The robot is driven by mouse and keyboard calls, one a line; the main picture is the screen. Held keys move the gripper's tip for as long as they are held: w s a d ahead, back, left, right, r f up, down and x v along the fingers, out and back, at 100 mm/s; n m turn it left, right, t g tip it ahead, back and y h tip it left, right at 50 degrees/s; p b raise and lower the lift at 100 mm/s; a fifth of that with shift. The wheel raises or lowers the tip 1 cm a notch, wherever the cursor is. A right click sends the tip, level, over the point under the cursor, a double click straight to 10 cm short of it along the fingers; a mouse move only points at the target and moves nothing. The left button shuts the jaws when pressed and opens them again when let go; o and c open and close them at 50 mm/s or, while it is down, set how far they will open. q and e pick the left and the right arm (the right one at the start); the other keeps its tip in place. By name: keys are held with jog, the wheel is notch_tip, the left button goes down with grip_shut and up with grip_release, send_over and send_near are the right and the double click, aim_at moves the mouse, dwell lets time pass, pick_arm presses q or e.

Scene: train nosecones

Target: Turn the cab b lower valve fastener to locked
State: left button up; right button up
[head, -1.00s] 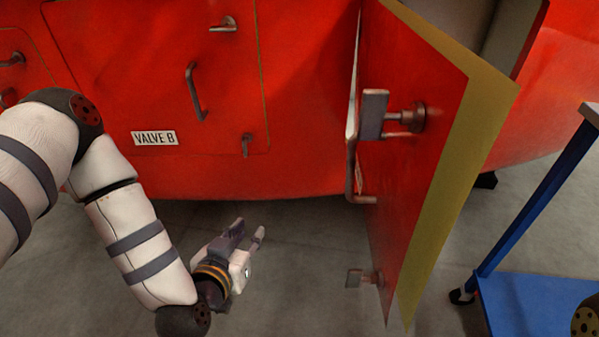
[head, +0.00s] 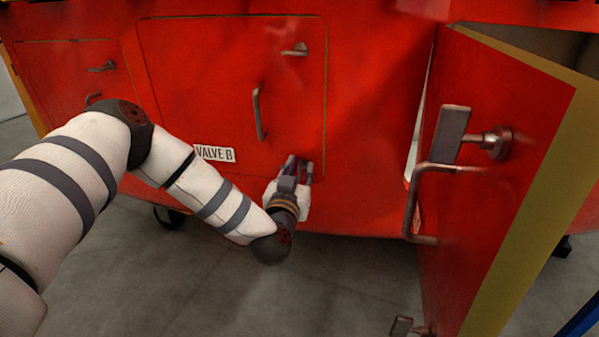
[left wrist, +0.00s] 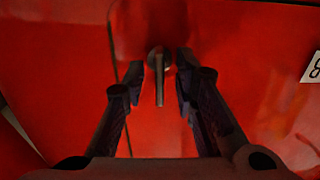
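The closed valve B door (head: 190,80) is a red panel with a small lever fastener near each right-hand corner. The lower valve fastener (head: 301,160) is mostly hidden by my left gripper (head: 299,165) in the head view. In the left wrist view the lower fastener (left wrist: 159,85) has a round pivot, with its lever running straight down the picture. My left gripper (left wrist: 163,70) is open there, one finger on each side of the lever, with visible gaps. The upper fastener (head: 295,50) has its lever lying sideways. My right gripper is not in view.
A fixed door handle (head: 258,113) and the VALVE B label (head: 214,153) are on the panel. A red door with a yellow edge (head: 520,200) stands open at the right, its latch (head: 452,135) and handle (head: 412,205) jutting out. Blue metal shows bottom right.

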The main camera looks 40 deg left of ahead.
pick_arm(q)
grip_shut()
